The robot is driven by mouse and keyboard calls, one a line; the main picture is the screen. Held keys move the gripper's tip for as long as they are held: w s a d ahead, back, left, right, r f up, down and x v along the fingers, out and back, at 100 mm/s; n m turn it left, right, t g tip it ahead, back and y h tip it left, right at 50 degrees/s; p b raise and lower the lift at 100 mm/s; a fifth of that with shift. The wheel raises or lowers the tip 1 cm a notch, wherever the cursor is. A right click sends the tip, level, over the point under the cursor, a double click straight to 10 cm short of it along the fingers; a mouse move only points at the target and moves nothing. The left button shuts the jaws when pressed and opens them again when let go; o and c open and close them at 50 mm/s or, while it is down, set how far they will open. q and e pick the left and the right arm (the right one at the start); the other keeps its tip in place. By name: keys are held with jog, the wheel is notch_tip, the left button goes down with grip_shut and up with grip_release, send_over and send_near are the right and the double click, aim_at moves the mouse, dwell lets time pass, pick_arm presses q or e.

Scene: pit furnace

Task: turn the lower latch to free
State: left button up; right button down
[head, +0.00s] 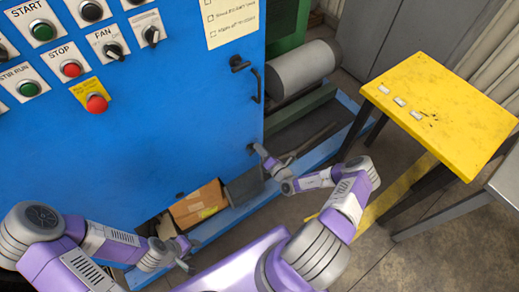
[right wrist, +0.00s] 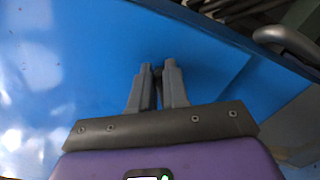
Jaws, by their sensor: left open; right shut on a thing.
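The blue cabinet door (head: 170,120) has a dark upper latch (head: 238,64) near its right edge. The lower latch (head: 250,148) is a small dark piece low on the same edge, mostly hidden by my right gripper (head: 259,151). My right gripper is at the lower latch. In the right wrist view its two grey fingers (right wrist: 160,75) are closed on a dark, narrow piece, the lower latch, in front of the blue panel. The latch's angle cannot be told. My left gripper (head: 188,258) is open and empty, low in front of the cabinet.
A black door handle (head: 257,86) stands out between the latches. A cardboard box (head: 198,204) sits low by the cabinet base. A yellow table (head: 440,115) stands at right. A grey cylinder (head: 303,68) lies behind the cabinet edge. Buttons and switches are at upper left.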

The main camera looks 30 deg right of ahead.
jog(key=m, duration=0.1)
jog(key=f+m, duration=0.1)
jog(key=m, duration=0.1)
jog(key=shift+d+b, duration=0.1)
jog(key=shift+b, duration=0.25)
jog(key=shift+f+m+b, duration=0.2)
jog(key=shift+m+b, duration=0.1)
jog(key=shift+m, duration=1.1)
jog(key=c, duration=1.1)
grip_release()
jog(key=s, duration=0.2)
jog(key=s+p, duration=0.1)
jog(key=s, duration=0.4)
jog(key=shift+s+d, duration=0.25)
jog(key=shift+d, duration=0.05)
